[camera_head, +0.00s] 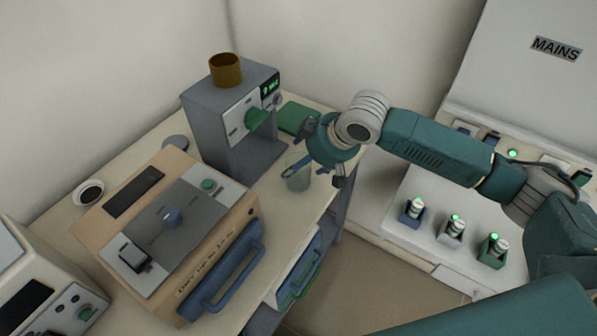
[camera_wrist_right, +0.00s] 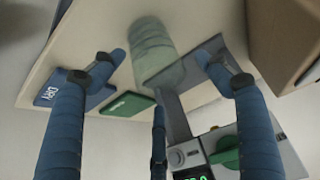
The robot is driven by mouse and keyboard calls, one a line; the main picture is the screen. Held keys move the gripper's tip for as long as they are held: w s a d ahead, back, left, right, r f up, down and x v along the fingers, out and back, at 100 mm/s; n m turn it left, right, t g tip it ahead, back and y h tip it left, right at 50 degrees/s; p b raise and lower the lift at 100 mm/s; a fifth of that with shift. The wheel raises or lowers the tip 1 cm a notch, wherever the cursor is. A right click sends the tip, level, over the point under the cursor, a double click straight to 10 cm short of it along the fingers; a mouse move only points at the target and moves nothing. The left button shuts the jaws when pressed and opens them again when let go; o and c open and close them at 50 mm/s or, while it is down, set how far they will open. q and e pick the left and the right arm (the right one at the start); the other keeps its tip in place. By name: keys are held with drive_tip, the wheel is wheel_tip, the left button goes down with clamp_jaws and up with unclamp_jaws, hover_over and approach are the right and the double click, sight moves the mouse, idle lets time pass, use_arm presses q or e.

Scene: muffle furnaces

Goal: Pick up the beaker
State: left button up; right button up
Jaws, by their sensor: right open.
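The beaker (camera_head: 298,183) is a pale green, see-through vessel standing upright on the bench, right of the grey machine. In the right wrist view the beaker (camera_wrist_right: 153,48) lies between and just beyond the blue fingertips. My right gripper (camera_head: 309,170) is open and close to the beaker, coming from the right. In the right wrist view the gripper (camera_wrist_right: 160,57) shows two fingers spread to either side and a third finger below. I cannot tell whether any finger touches the beaker. My left gripper is not in view.
The grey machine (camera_head: 231,113) with a brown cup (camera_head: 225,70) on top stands close left of the beaker. A green flat item (camera_head: 297,118) lies behind. A tan furnace (camera_head: 172,226) is nearer. The bench's front edge is close to the beaker.

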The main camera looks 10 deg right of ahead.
drive_tip(key=shift+x, duration=0.8)
drive_tip(key=c, duration=1.5)
drive_tip(key=shift+r, duration=0.1)
